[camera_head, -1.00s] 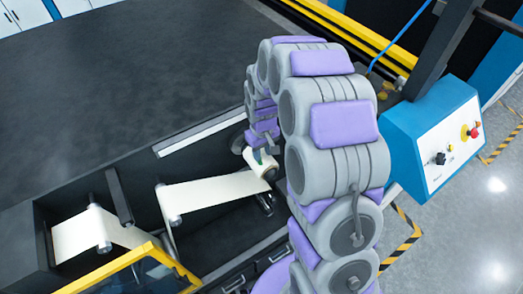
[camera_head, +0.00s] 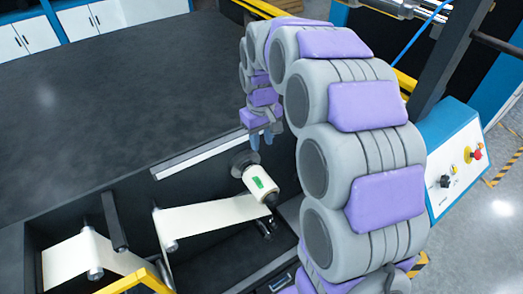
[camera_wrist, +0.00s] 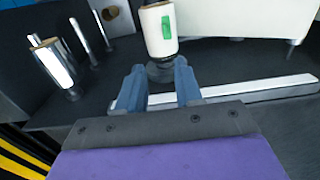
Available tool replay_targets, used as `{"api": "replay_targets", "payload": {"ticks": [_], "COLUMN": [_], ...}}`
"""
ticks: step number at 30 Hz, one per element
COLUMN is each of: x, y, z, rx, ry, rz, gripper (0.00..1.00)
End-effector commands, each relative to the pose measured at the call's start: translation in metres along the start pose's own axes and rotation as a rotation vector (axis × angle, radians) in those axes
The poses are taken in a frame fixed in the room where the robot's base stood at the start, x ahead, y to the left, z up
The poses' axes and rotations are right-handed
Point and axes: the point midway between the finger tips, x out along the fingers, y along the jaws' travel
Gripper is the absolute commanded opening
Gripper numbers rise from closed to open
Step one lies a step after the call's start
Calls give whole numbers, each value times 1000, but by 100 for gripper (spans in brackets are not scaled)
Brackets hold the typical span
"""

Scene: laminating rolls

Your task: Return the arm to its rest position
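My gripper (camera_head: 262,138) hangs at the end of my grey and purple arm, above and behind the white roll (camera_head: 260,184) with a green mark. In the wrist view my gripper (camera_wrist: 160,90) shows two blue-grey fingers apart, with nothing between them. The white roll (camera_wrist: 157,30) is beyond the fingertips, clear of them, and sits on its spindle in the machine. A white web (camera_head: 210,219) runs left from the roll over a roller.
A dark flat machine top (camera_head: 110,90) fills the left and back. A blue control box (camera_head: 455,160) with a red button stands at the right. A yellow frame (camera_head: 140,281) is at the front left. A white bar (camera_head: 195,155) edges the roll bay.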

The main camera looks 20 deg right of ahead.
Motion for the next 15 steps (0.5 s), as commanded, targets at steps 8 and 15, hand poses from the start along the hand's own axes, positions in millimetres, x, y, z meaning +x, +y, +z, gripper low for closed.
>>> {"api": "replay_targets", "payload": {"ticks": [8, 15], "x": [-1, 35], "y": [-8, -35], "z": [20, 96], "rx": [13, 70], "ry": [-8, -42], "rz": [-4, -15], "gripper": [35, 35]}}
